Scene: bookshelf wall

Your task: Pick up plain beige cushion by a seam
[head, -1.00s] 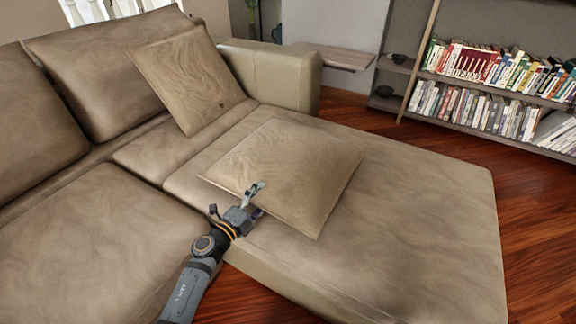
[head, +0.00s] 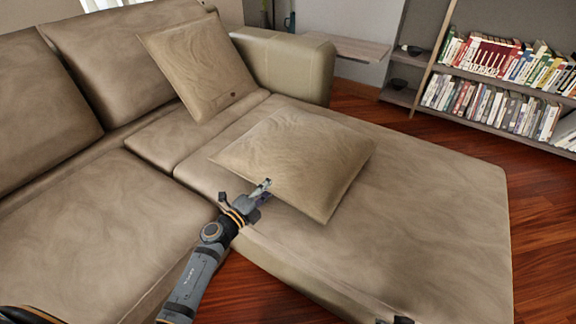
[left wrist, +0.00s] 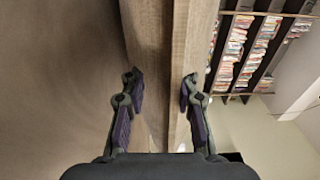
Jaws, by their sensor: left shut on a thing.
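The plain beige cushion (head: 295,155) lies on the long seat of the sofa, with a faint wavy grain on its top. My left gripper (head: 265,187) is at the cushion's near edge, shut on its seam. In the left wrist view the cushion (left wrist: 150,45) runs edge-on between the two fingers (left wrist: 162,85), with a dark seam line down it. The fingers stand apart with the edge between them. At the bottom edge of the head view, small dark parts (head: 402,320) may be my right gripper, mostly cut off.
The beige sofa (head: 430,200) lies under and around the cushion, its seat clear to the right. Another beige cushion (head: 200,65) leans against the backrest behind. A bookshelf (head: 490,85) stands at the back right, beyond the bare wooden floor (head: 540,210).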

